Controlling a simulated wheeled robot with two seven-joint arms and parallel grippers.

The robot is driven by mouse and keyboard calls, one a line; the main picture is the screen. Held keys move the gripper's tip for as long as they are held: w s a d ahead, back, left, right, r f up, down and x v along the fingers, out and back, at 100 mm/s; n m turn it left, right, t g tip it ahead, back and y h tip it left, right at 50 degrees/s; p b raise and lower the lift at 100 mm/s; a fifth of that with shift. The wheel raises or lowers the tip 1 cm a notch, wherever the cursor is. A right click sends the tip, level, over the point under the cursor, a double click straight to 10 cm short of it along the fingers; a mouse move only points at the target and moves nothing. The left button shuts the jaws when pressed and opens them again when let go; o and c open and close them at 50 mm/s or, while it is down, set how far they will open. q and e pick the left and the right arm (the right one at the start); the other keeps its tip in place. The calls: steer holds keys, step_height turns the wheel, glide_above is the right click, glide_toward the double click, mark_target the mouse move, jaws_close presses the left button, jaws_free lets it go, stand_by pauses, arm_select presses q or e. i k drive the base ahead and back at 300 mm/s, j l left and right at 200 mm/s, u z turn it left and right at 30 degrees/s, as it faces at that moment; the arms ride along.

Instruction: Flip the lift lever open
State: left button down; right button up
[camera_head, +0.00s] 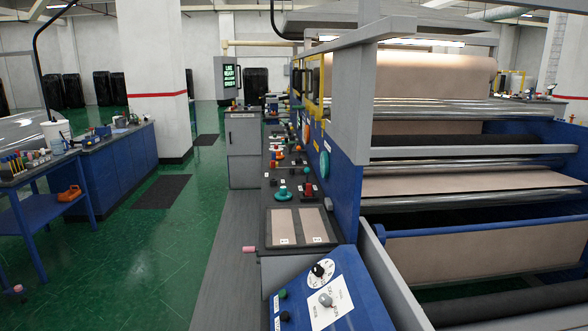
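A sloped blue control panel (352,284) is at the bottom centre. It carries a grey-knobbed control (325,300) on a white label plate and a black knob (318,270) on a round white dial. The print is too small to read surely, so I cannot tell which control is the lift lever or its position. A pink-handled lever (249,249) sticks out left from the console's side, roughly level. Neither of my grippers is in view.
The grey console (264,221) runs back with several coloured knobs and two tan samples. The blue machine with wrapped rolls (430,75) fills the right side. A blue bench (118,155) and tool table stand left. Green floor (130,240) between is mostly clear, with dark mats.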

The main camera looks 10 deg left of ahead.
mark_target(272, 163)
steer(key=k+j, duration=0.2)
steer(key=j, duration=0.2)
steer(key=k+j, duration=0.2)
steer(key=j, duration=0.15)
steer(key=j+z, duration=0.25)
steer(key=j, duration=1.35)
steer(key=i+j+z, duration=0.15)
steer(key=i+j, duration=0.5)
steer(key=i+j+z, duration=0.15)
steer(key=i+j, duration=0.5)
steer(key=j, duration=0.2)
steer(key=i+j+z, duration=0.25)
steer(key=i+j, duration=1.8)
